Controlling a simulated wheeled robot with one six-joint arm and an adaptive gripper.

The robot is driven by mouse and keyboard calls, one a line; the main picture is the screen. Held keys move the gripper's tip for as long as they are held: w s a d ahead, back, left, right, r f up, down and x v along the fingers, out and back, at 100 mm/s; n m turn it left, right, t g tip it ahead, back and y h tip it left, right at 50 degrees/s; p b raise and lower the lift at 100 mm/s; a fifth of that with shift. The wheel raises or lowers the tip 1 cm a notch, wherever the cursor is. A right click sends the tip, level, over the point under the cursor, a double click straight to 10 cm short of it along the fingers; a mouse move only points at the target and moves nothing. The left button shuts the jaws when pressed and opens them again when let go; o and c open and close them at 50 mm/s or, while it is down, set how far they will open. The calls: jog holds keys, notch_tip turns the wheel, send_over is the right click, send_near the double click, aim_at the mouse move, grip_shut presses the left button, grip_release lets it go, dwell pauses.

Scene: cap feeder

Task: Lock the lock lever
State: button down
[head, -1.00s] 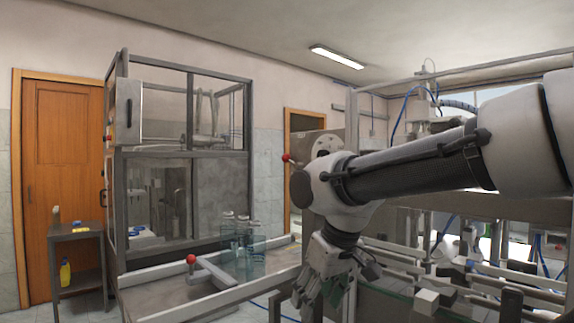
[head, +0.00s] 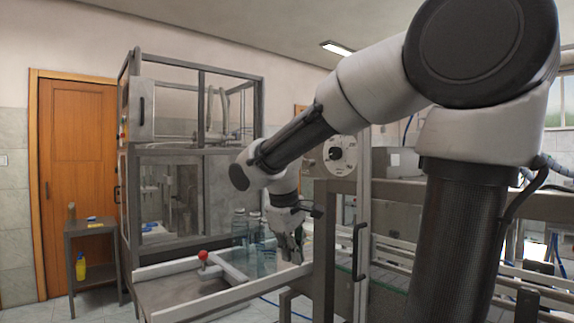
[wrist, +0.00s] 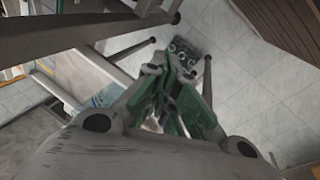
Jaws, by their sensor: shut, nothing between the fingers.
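A red-knobbed handle (head: 203,256) stands on the grey conveyor table in the head view. A round white disc (head: 340,153) sits on the machine right of my forearm. The red knob seen earlier beside that disc is hidden now, apparently behind my arm. I cannot tell which red knob belongs to the lock lever. My gripper (head: 291,256) points down beside the table's right end, apart from both. In the wrist view my gripper (wrist: 180,65) is shut and empty, with green finger pads; no lever shows there.
A grey machine post (head: 324,250) stands close on the right. Tiled floor (wrist: 240,90) shows under my gripper.

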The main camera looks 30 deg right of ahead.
jog(key=w+d+r+n+t+h, duration=0.1)
jog(key=w+r+n+h, duration=0.3)
jog(key=w, duration=0.5)
jog(key=w+r+n+t+h, duration=0.1)
jog(key=w+r+n, duration=0.2)
jog(key=w+r, duration=0.35)
jog(key=w+d+r+n+t+h, duration=0.1)
jog(key=w+d+r+n+h, duration=0.1)
jog(key=r, duration=0.8)
jog(key=w+n+h, duration=0.1)
jog(key=w+n, duration=0.1)
jog(key=w, duration=0.1)
jog(key=shift+w+r, duration=0.25)
jog(key=shift+r, duration=0.1)
jog(key=x, duration=1)
jog(key=shift+s+d+r, duration=0.2)
jog(key=shift+s+r, duration=0.1)
jog(key=shift+r, duration=0.3)
jog(key=shift+s+d+r, duration=0.2)
jog(key=shift+s+r, duration=0.1)
jog(key=shift+r, duration=0.35)
jog(key=shift+s+d+r, duration=0.2)
jog(key=shift+s+r, duration=0.1)
jog(key=shift+r, duration=0.3)
